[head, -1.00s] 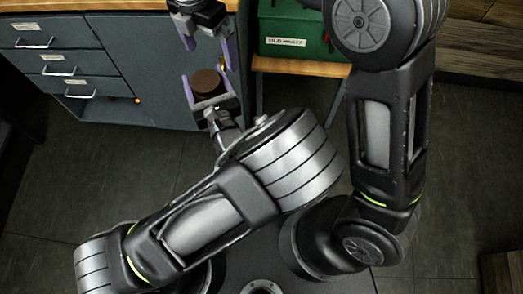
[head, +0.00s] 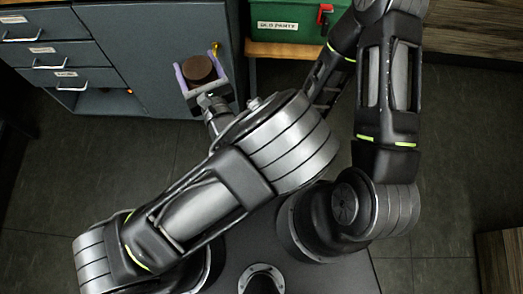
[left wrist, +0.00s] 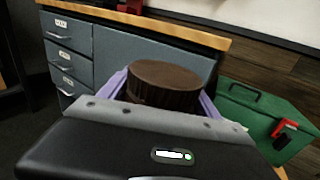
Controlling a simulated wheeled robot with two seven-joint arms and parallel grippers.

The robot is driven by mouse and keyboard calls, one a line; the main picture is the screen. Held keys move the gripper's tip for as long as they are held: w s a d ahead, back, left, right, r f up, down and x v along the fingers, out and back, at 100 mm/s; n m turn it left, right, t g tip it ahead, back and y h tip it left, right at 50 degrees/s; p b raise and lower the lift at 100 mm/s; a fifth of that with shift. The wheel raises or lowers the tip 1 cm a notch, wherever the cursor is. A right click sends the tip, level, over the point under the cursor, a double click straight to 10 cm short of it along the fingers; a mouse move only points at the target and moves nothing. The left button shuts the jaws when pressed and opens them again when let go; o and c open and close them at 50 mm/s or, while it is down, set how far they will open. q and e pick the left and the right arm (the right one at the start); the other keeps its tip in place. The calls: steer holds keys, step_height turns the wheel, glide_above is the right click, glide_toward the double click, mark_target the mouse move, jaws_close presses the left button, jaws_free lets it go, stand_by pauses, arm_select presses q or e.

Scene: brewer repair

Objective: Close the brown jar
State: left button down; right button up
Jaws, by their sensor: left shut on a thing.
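The brown jar (head: 199,69) is a dark brown round thing with a flat top, held between the purple fingers of my left gripper (head: 198,75). It also shows in the left wrist view (left wrist: 165,78), where its side looks ribbed and its top is smooth. My left gripper is shut on it and holds it in front of the grey cabinet. The lower part of the jar is hidden by the gripper, and I cannot tell whether the top is a separate lid. My right gripper is not in view; its arm reaches up out of the picture at the upper right.
A grey cabinet (head: 150,60) with drawers (head: 52,53) stands behind my left gripper. A green box (head: 285,22) with a red latch sits to its right on a wooden surface (head: 290,50). The dark floor in front is clear.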

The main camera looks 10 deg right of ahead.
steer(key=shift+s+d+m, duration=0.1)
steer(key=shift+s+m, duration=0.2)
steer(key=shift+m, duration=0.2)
arm_select(q)
steer(key=shift+r, duration=0.1)
steer(key=shift+a+y, duration=0.3)
steer(key=shift+a, duration=0.25)
steer(key=s+a+r+n+g+y, duration=0.1)
steer(key=s+a+r+n+y, duration=0.1)
steer(key=a, duration=1.2)
steer(key=n+y, duration=0.1)
steer(key=y, duration=0.1)
steer(key=shift+a+n+g+y, duration=0.2)
steer(key=shift+n+g+y, duration=0.1)
steer(key=shift+g+y, duration=0.1)
